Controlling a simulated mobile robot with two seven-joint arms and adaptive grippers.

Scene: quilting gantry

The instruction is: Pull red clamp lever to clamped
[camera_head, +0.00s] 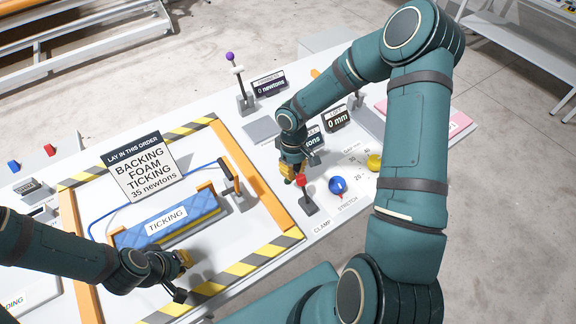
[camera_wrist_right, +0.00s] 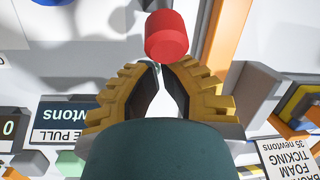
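The red clamp lever (camera_head: 300,180) has a red knob on a dark base, beside the CLAMP label (camera_head: 321,226) at the table's front. My right gripper (camera_head: 287,171) points down just left of and behind the knob. In the right wrist view, its yellow ridged fingers (camera_wrist_right: 168,76) stand apart with a gap between them. The red knob (camera_wrist_right: 166,36) shows at the fingertips; whether they touch it I cannot tell. My left gripper (camera_head: 184,260) is low near the front of the blue TICKING block (camera_head: 170,220); its finger opening is unclear.
A blue knob (camera_head: 338,186) and a yellow knob (camera_head: 374,162) stand right of the lever. A purple-topped lever (camera_head: 230,57) stands at the back. An orange frame (camera_head: 262,180) and an instruction sign (camera_head: 138,168) are left. My right arm covers much of the right side.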

